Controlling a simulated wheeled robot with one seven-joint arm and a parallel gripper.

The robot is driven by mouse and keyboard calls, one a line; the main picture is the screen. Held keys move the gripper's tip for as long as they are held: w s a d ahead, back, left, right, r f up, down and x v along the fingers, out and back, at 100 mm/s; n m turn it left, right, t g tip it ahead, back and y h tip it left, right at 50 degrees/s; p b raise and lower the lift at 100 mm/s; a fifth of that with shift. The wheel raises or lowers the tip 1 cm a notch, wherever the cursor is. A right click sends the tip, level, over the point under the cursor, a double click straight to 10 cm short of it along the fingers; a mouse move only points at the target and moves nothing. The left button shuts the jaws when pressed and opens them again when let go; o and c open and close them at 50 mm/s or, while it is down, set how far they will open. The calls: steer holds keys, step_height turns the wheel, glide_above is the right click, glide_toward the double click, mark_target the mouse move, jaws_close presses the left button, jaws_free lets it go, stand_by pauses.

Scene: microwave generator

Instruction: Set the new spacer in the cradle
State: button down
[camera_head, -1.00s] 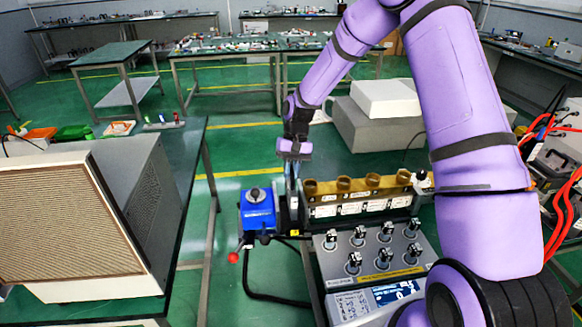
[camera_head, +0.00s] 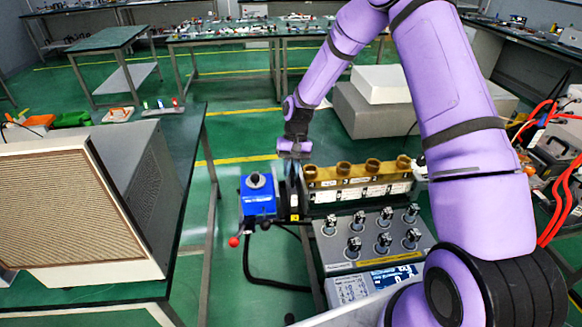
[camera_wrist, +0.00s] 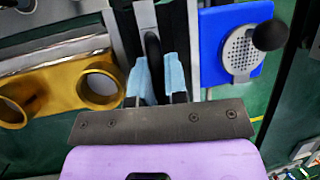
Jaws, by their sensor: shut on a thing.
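My gripper (camera_head: 292,172) points down between a blue box and a rack of brass collars. In the wrist view its two light-blue fingertips (camera_wrist: 157,75) are shut on a thin, dark, curved piece (camera_wrist: 153,50), which I take to be the spacer. It stands upright between the fingers, in front of a dark slotted frame with pale metal edges (camera_wrist: 118,30). This frame may be the cradle; I cannot tell for sure. The piece's lower end and any contact with the frame are hidden. In the head view the fingers and the piece are too small to tell apart.
The blue box (camera_head: 257,197) with a round knob stands close left of my gripper. The brass rack (camera_head: 358,175) with several collars stands close right. A grey panel with several switches (camera_head: 372,245) is in front. A vented cabinet (camera_head: 70,205) stands on the left table.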

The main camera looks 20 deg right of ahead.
steer(key=c, duration=1.1)
jaws_free()
steer(key=v, duration=1.1)
steer(key=s+r+t+h, duration=0.1)
steer(key=s+r, duration=0.2)
steer(key=r, duration=0.4)
steer(key=s+r+t+h, duration=0.1)
steer(key=s+r, duration=0.3)
steer(key=r, duration=0.2)
steer(key=s+d+r+n+t+h, duration=0.1)
steer(key=s+r+t, duration=0.1)
steer(key=s+r, duration=0.6)
steer(key=s+d+r+t, duration=0.25)
steer(key=s+r, duration=0.35)
steer(key=s, duration=0.5)
steer(key=s+t, duration=0.1)
steer(key=s, duration=0.2)
steer(key=s+t, duration=0.1)
steer(key=s, duration=0.3)
steer(key=s+t, duration=0.1)
steer(key=s, duration=0.2)
steer(key=shift+s+d+n, duration=0.25)
steer(key=shift+d+n, duration=0.05)
steer(key=shift+n, duration=0.1)
